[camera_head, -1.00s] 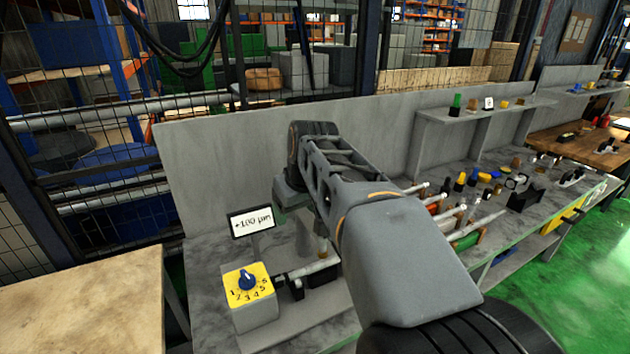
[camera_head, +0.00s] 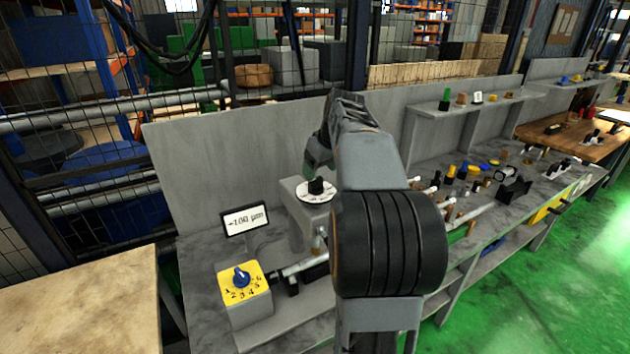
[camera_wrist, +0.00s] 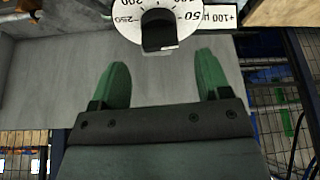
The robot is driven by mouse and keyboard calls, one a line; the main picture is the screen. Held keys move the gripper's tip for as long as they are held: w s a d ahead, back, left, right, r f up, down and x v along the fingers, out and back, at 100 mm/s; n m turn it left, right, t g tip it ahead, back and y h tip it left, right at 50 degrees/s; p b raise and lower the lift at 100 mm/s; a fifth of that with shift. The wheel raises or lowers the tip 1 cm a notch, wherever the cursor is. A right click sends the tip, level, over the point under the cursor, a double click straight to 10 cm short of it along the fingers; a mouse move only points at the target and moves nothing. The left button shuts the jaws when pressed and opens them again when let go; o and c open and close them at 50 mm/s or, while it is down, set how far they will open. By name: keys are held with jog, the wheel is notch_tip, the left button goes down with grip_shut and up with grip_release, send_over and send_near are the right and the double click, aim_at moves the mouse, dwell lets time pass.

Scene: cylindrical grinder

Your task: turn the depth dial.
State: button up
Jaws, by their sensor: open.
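The depth dial (camera_head: 319,197) is a white disc with a black knob, on top of a grey block. In the wrist view the black knob (camera_wrist: 159,30) and part of the numbered white scale (camera_wrist: 128,24) show at the top edge, upside down. My gripper (camera_wrist: 163,75) is open and empty. Its two green fingers stand apart and point toward the knob, one on either side of its line, with no visible contact. In the head view a green finger shows just above and behind the dial, and my arm hides most of the gripper.
A small display (camera_head: 245,219) reading about 100 µm stands left of the dial. A yellow panel with a blue numbered knob (camera_head: 241,278) is at front left. A grey back wall (camera_head: 220,170) rises behind. Several tools and parts crowd the bench to the right.

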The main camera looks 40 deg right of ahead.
aim_at(316, 179)
jog(key=shift+x, duration=2.7)
jog(key=c, duration=0.8)
jog(key=shift+a, duration=0.2)
jog(key=shift+c, duration=0.4)
jog(key=shift+d, duration=0.2)
jog(key=shift+n+y, duration=0.8)
jog(key=shift+n, duration=1.2)
jog(key=shift+n+g+y, duration=0.4)
jog(key=shift+n+y, duration=0.2)
jog(key=shift+n, duration=1.2)
